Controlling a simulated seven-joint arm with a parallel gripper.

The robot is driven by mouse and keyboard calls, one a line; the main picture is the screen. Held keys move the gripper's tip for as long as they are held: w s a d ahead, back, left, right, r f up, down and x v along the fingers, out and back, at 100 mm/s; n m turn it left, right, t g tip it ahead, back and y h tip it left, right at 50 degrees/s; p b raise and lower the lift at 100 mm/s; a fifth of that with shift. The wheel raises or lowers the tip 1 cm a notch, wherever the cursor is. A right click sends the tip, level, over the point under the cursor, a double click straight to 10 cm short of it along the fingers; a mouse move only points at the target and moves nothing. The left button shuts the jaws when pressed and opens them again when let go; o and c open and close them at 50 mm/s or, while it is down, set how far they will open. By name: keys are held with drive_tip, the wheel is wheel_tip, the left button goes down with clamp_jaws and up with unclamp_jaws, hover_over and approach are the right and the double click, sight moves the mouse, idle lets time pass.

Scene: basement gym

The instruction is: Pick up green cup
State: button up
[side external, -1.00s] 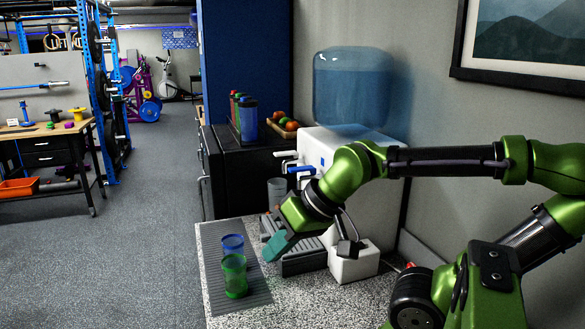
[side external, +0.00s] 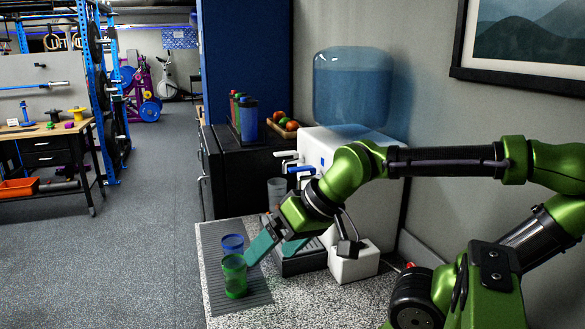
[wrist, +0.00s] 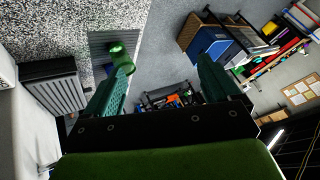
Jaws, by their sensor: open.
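The green cup (side external: 234,277) is a see-through tumbler standing upright on a grey ribbed mat (side external: 218,297). A blue cup (side external: 232,243) stands just behind it on the same mat. My gripper (side external: 276,248) is open and empty, up and to the right of the green cup in the side view, with teal fingers spread apart. In the wrist view the green cup (wrist: 121,56) shows near the left finger, outside the gap between the fingers (wrist: 160,85). Whether the left finger touches a cup cannot be told.
A white water dispenser (side external: 340,160) with a drip tray (side external: 300,263) stands behind my gripper. A grey cup (side external: 277,190) is near its taps. A small white box (side external: 352,264) sits right of the tray. The speckled counter (side external: 285,303) is clear in front.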

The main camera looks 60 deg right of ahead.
sight(228, 273)
drive_tip(key=w+a+f+m+g+y, duration=0.3)
drive_tip(key=w+f+m+y, duration=0.45)
drive_tip(key=m+y, duration=0.35)
drive_tip(key=w+d+f+m+t+h, duration=0.35)
drive_tip(key=d+m+t, duration=0.25)
drive_tip(key=d+m, duration=0.2)
drive_tip(key=w+d+f+m+t+h, duration=0.2)
drive_tip(key=w+d+f+m+t, duration=0.1)
drive_tip(key=w+d+m+t, duration=0.35)
drive_tip(key=shift+m, duration=0.95)
drive_tip(key=f, duration=0.2)
drive_tip(key=s+d+f, duration=0.1)
drive_tip(key=f, duration=0.4)
drive_tip(key=shift+s+d+f, duration=0.15)
drive_tip(key=shift+s, duration=0.1)
drive_tip(key=shift+f, duration=0.1)
drive_tip(key=x, duration=0.5)
